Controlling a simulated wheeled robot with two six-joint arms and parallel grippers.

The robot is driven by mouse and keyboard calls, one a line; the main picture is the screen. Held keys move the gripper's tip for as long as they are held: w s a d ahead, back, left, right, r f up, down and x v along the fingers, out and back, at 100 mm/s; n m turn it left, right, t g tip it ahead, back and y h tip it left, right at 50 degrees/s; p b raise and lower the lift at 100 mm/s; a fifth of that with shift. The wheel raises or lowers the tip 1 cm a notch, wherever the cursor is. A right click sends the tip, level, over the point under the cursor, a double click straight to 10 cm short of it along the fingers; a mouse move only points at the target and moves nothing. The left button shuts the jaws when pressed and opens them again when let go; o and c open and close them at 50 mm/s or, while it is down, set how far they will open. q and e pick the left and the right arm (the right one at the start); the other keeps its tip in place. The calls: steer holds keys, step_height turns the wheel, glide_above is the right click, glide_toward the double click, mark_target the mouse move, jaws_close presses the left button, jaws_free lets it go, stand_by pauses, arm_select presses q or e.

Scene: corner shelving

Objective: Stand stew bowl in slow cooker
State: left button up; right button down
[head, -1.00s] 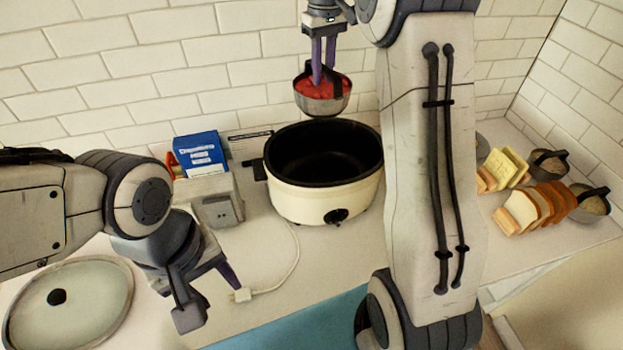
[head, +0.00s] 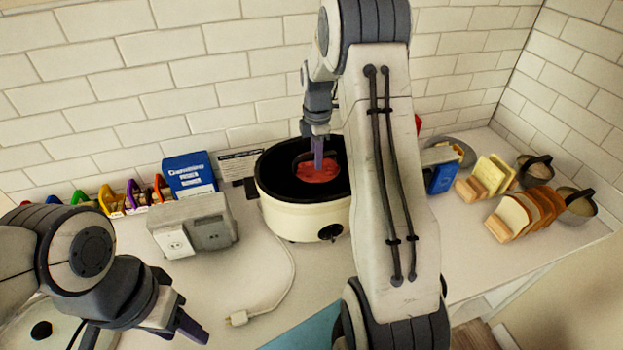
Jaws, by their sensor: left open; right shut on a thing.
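The slow cooker (head: 293,220) stands on the counter against the back wall, cream outside with a black inside and a dark knob in front. The stew bowl, showing its red stew (head: 320,172), is down inside the cooker's opening. My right gripper (head: 318,168) points down and is shut on the bowl, its fingers at the stew. Whether the bowl touches the cooker's floor is hidden. My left gripper (head: 180,332) is open and empty over the counter at the lower left, away from the cooker.
A grey outlet box (head: 208,234) and a blue box (head: 188,175) stand left of the cooker. A white cord with a plug (head: 238,318) lies in front. A glass lid (head: 42,328) is at the lower left. Bread slices in racks (head: 525,213) and pots (head: 533,170) stand right.

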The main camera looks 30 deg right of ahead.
mark_target(316, 173)
step_height(316, 173, down, 5)
steer(key=shift+r+p, duration=0.1)
steer(key=shift+p, duration=0.7)
steer(key=shift+f, duration=0.35)
steer(key=shift+f, duration=0.2)
steer(key=c, duration=0.8)
jaws_free()
steer(key=shift+o, duration=0.2)
